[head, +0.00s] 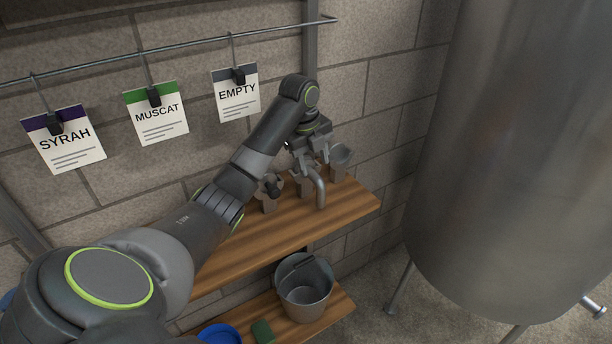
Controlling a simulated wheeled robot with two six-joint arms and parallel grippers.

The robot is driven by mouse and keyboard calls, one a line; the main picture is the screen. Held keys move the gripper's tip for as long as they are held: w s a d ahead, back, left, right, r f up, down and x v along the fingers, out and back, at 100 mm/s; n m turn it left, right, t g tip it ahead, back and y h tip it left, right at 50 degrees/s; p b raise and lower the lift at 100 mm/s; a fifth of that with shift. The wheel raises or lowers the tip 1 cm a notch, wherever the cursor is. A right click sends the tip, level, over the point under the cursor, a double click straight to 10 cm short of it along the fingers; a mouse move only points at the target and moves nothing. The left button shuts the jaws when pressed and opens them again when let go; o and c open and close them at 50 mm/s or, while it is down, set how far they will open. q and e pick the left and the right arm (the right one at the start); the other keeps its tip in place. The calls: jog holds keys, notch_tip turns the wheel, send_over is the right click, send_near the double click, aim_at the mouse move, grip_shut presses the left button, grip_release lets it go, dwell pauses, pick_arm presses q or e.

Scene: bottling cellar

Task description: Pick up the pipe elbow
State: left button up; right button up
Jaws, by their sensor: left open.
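The pipe elbow (319,188) is a grey curved tube on the wooden upper shelf (290,229), with its bent end hanging toward the front. It appears to rest in a grey holder (303,187), the middle one of a row. My left gripper (312,160) is open, pointing down just above and behind the elbow. The fingers partly cover the elbow's upper end, and I cannot tell whether they touch it. My right gripper is out of view.
A holder with a dark fitting (270,190) stands left of the elbow, and a grey cup-shaped piece (341,157) stands right. Cards hang on a rail (180,48) above. A bucket (304,289) sits on the lower shelf. A steel tank (510,160) stands at right.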

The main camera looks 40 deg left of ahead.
aim_at(314, 175)
pick_arm(q)
jog(key=shift+d+f+p, duration=0.1)
jog(key=shift+f+p, duration=0.35)
jog(key=shift+f, duration=0.25)
notch_tip(314, 175, down, 4)
jog(key=shift+d+r+p, duration=0.15)
jog(key=shift+r+p, duration=0.1)
jog(key=shift+p, duration=0.4)
jog(key=shift+w+f, duration=0.1)
jog(key=shift+f, duration=0.35)
jog(key=shift+c, duration=0.5)
jog(key=shift+r, duration=0.1)
grip_shut()
